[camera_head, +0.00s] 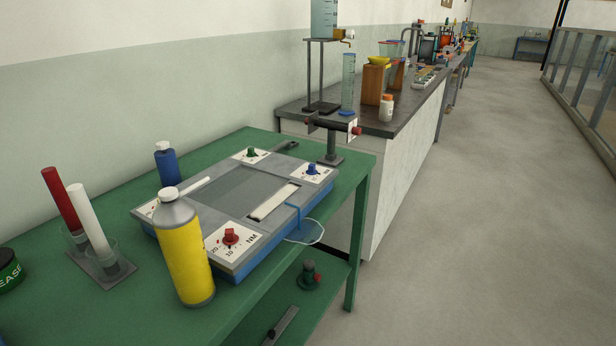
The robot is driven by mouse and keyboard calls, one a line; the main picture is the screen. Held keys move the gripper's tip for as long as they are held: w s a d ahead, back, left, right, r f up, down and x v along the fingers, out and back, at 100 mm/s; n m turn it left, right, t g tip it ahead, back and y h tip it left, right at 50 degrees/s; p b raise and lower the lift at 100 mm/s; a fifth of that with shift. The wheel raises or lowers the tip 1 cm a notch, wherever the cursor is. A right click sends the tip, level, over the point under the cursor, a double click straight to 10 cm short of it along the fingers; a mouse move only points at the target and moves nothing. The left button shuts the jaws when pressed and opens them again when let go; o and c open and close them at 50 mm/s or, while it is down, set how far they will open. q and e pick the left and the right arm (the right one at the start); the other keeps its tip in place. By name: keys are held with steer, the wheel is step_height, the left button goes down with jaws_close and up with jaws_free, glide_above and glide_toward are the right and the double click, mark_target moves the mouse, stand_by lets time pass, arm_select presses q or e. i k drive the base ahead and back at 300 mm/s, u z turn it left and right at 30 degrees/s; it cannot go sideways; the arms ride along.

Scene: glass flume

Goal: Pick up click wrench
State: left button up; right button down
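No tool in the camera_head view can be told for certain as the click wrench. A dark wrench-like tool (287,146) lies at the back of the green table, behind the blue-edged board, partly hidden. A grey bar-like tool (284,325) lies on the green lower shelf, cut by the bottom edge. A black horizontal bar (332,122) with a red end sits on a small dark stand at the table's far right corner. Neither of my grippers is in view.
The blue-edged board (262,247) with colored knobs fills the green table's (130,318) middle. A yellow bottle (185,255), a blue bottle (167,165) and a holder (100,270) with red and white tubes stand around it. Open floor (470,220) lies right.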

mark_target(313, 122)
steer(key=k, duration=0.5)
steer(key=z, duration=1.25)
steer(key=i, duration=2.25)
steer(key=u, duration=3)
steer(key=i, duration=0.5)
steer(key=u, duration=0.1)
